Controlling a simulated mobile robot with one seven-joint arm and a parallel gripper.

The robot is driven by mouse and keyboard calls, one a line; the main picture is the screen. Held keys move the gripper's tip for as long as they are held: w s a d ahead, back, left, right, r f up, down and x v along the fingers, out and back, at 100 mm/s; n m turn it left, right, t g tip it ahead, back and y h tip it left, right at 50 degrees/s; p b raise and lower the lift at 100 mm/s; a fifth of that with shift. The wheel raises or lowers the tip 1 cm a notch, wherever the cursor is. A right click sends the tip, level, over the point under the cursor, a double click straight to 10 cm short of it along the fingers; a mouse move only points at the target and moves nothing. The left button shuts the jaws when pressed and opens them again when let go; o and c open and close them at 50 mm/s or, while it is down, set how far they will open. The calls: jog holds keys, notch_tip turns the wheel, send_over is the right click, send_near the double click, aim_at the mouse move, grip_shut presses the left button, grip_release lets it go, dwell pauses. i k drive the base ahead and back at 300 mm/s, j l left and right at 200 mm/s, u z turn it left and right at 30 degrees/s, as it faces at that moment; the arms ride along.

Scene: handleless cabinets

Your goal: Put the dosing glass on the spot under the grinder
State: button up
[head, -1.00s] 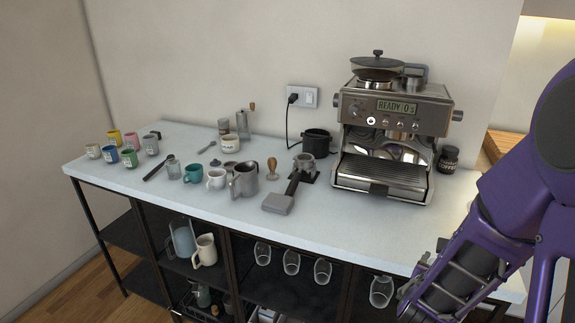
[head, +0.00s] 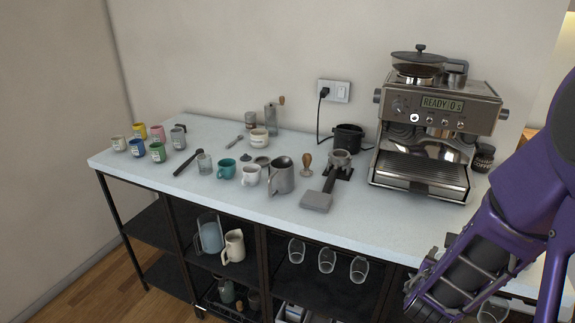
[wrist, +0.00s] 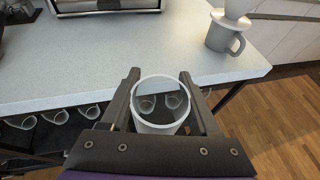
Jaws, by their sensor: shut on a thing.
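My gripper (wrist: 160,78) is shut on a clear glass with a pale rim (wrist: 157,128), which I take as the dosing glass. The glass sits between the two fingers, its mouth facing the wrist camera, in front of the counter edge. Things below show through it. In the head view my gripper (head: 428,296) is low at the right, in front of the counter; the glass is not clear there. The coffee machine (head: 432,135) with a hopper on top stands at the back right. A hand mill (head: 271,118) stands by the wall. I cannot make out a marked spot under a grinder.
The counter (head: 400,222) is clear along its right front. A portafilter (head: 318,198), a steel jug (head: 281,178) and several cups stand further left. In the wrist view a grey mug (wrist: 222,38) with a white dripper stands near the counter's end.

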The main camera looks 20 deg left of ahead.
aim_at(394, 161)
jog(key=j, duration=0.9)
jog(key=k+j, duration=0.15)
jog(key=j, duration=1.6)
jog(key=k+j, duration=0.1)
jog(key=j, duration=0.8)
jog(key=i+l, duration=0.2)
jog(key=i, duration=0.25)
jog(key=i+l, duration=0.25)
jog(key=i, duration=0.2)
jog(key=z, duration=0.05)
